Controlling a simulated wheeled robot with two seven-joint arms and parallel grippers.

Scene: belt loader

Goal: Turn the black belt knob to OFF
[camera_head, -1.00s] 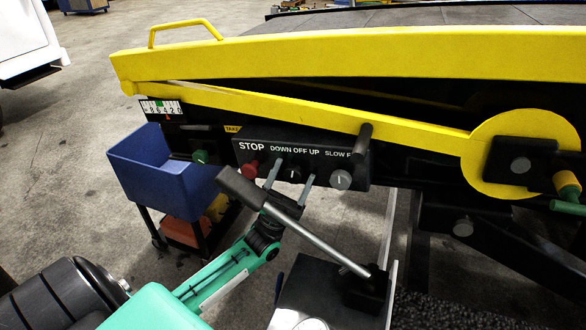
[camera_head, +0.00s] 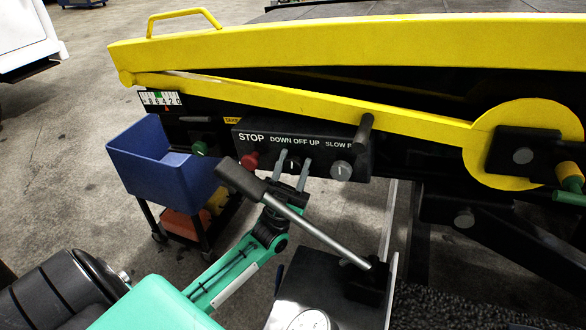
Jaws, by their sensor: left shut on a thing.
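The black belt knob (camera_head: 292,165) is on the black control panel (camera_head: 350,150), below the label "DOWN OFF UP". My left gripper (camera_head: 292,168) comes up from below, with one finger on each side of the knob, and is shut on it. A small white mark shows on the knob, but the fingers partly cover it and I cannot tell its exact setting. My right gripper is not in view.
A red stop knob (camera_head: 250,161) is left of my fingers, and a grey speed knob (camera_head: 341,170) is right of them. A long lever (camera_head: 310,230) slants in front of my left wrist. A blue bin (camera_head: 150,170) stands at left. The yellow rail (camera_head: 340,50) runs above.

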